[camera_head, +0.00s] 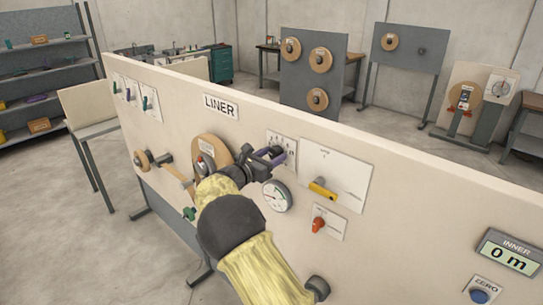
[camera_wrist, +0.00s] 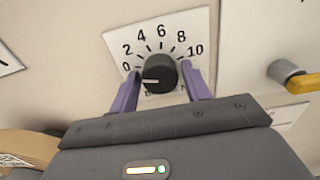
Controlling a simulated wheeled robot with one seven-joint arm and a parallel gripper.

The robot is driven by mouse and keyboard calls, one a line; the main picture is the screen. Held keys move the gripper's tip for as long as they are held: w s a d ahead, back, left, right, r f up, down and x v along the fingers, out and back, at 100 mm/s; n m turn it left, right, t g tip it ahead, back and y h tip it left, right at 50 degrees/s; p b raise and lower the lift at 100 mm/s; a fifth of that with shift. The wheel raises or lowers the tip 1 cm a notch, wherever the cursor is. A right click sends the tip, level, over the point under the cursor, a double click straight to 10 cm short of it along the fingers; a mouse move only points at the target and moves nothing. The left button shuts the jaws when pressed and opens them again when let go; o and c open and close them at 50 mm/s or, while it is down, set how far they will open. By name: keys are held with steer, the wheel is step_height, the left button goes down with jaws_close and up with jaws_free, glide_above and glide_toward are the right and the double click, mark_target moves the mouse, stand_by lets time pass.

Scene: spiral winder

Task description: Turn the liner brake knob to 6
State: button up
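The liner brake knob (camera_wrist: 160,73) is a round black knob on a white plate (camera_wrist: 187,26) with a scale marked 0, 2, 4, 6, 8, 10. Its white pointer line points left, near or slightly below 0. My gripper (camera_wrist: 160,80) has its two purple fingers on either side of the knob, with small gaps visible, so it looks open around it. The label below the knob is mostly hidden by my gripper. In the head view my gripper (camera_head: 275,157) is at the plate (camera_head: 288,141), covering the knob there.
A gauge (camera_head: 276,196) sits just below my gripper. To the right are a yellow lever (camera_head: 322,189) and a red knob (camera_head: 319,225). A wooden-faced roll (camera_head: 208,152) is to the left. The LINER sign (camera_head: 221,106) is above left on the panel.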

steer(key=c, duration=0.6)
steer(key=shift+c, duration=0.2)
steer(key=shift+f+m+b, duration=0.1)
steer(key=shift+m+b, duration=0.2)
steer(key=shift+b, duration=0.4)
steer(key=m+b, duration=0.1)
steer(key=b, duration=0.2)
steer(key=shift+f+m, duration=0.15)
steer(key=shift+m, duration=0.15)
steer(key=m+b, duration=0.4)
steer(key=b, duration=0.2)
steer(key=shift+f+b, duration=0.1)
steer(key=shift+b, duration=0.25)
steer(key=m+b, duration=0.6)
steer(key=b, duration=0.2)
steer(key=shift+m, duration=0.3)
steer(key=m+b, duration=0.4)
steer(key=m, duration=0.1)
steer(key=shift+r, duration=0.2)
